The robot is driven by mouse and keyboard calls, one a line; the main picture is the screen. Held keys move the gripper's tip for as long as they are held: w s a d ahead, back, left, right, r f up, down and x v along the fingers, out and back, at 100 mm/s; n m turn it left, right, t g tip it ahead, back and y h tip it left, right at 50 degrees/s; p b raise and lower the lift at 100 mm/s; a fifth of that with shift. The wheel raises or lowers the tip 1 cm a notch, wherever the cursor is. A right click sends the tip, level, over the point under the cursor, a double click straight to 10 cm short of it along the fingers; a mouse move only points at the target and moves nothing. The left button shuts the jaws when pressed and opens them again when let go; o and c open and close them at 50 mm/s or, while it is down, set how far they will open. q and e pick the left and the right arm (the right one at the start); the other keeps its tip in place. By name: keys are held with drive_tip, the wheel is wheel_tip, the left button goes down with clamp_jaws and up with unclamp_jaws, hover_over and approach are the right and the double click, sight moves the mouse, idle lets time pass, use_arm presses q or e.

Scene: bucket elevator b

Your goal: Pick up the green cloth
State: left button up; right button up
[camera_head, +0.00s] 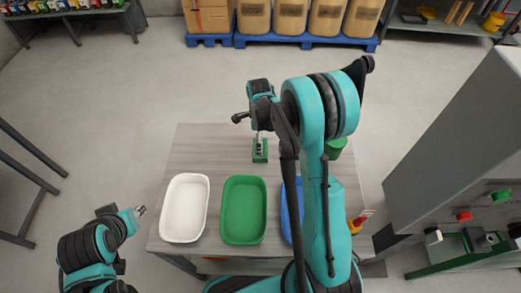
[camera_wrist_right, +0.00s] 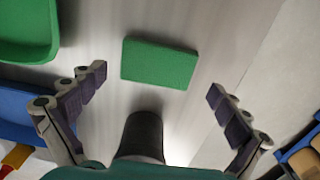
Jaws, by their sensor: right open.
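The green cloth (camera_head: 260,156) is a small flat rectangle on the grey wood-look table (camera_head: 204,146). In the head view my right gripper (camera_head: 259,143) partly covers it. In the right wrist view the whole cloth (camera_wrist_right: 160,62) lies flat, slightly turned, ahead of my right gripper (camera_wrist_right: 158,82). That gripper's fingers are spread wide, with nothing between them. It appears above the cloth; the exact height is hard to judge. My left gripper (camera_head: 140,210) is off the table's left side, too small to read.
A white tray (camera_head: 170,207), a green tray (camera_head: 226,212) and a blue tray (camera_head: 287,212) stand along the table's near side. My right arm partly hides the blue one. A green object (camera_head: 335,147) is at the right. A grey machine (camera_head: 445,150) stands beyond the table's right edge.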

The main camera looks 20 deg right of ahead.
drive_tip(key=f, duration=0.2)
drive_tip(key=f+b, duration=0.1)
drive_tip(key=f, duration=0.1)
drive_tip(key=shift+s+d, duration=0.2)
drive_tip(key=shift+f, duration=0.3)
drive_tip(key=c, duration=0.8)
drive_tip(key=shift+c, duration=0.2)
wheel_tip(320, 180, up, 10)
drive_tip(key=p, duration=0.2)
drive_tip(key=o, duration=0.6)
drive_tip(key=c, duration=0.5)
